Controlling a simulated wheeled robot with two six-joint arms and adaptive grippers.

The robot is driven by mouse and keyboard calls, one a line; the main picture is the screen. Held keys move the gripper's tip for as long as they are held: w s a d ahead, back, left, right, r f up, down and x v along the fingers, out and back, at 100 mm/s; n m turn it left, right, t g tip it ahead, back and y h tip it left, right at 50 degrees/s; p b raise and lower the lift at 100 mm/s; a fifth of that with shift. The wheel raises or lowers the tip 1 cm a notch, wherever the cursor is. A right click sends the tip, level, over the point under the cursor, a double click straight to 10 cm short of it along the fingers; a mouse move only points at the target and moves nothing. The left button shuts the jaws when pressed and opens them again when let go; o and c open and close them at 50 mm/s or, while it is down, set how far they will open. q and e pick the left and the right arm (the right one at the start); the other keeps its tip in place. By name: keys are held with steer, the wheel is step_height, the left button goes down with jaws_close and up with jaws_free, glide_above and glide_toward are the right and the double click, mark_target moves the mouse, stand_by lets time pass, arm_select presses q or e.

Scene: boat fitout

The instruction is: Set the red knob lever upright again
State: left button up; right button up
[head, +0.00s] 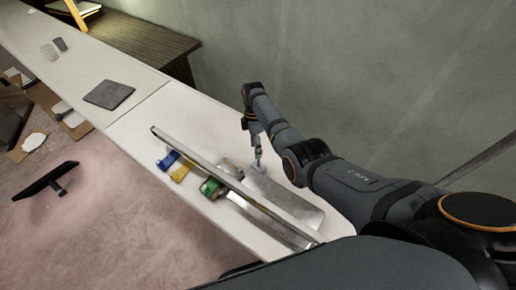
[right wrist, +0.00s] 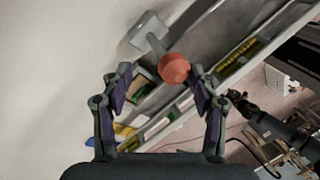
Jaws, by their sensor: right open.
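The red knob (right wrist: 174,68) shows in the right wrist view as a round ball on the end of a short grey rod. The rod runs from the knob up and left to a pale grey block-like mount (right wrist: 147,27). My right gripper (right wrist: 160,82) is open, with its fingers on either side of the knob and the knob nearer the right finger. I see no clear contact. In the head view my right gripper (head: 257,150) is low over the white bench; the knob does not show clearly there. How far the lever leans cannot be told. My left gripper is out of view.
On the white bench (head: 130,122), a long metal rail (head: 222,176) and grey plate (head: 285,198) lie beside blue, yellow and green pieces (head: 180,170). A dark square pad (head: 109,95) lies farther left. A grey wall (head: 350,70) stands behind. The bench between pad and rail is clear.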

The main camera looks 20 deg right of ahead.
steer(key=shift+s+d, duration=0.15)
steer(key=shift+d, duration=0.05)
stand_by(0.6)
steer(key=v, duration=1.1)
steer(key=shift+r, duration=0.45)
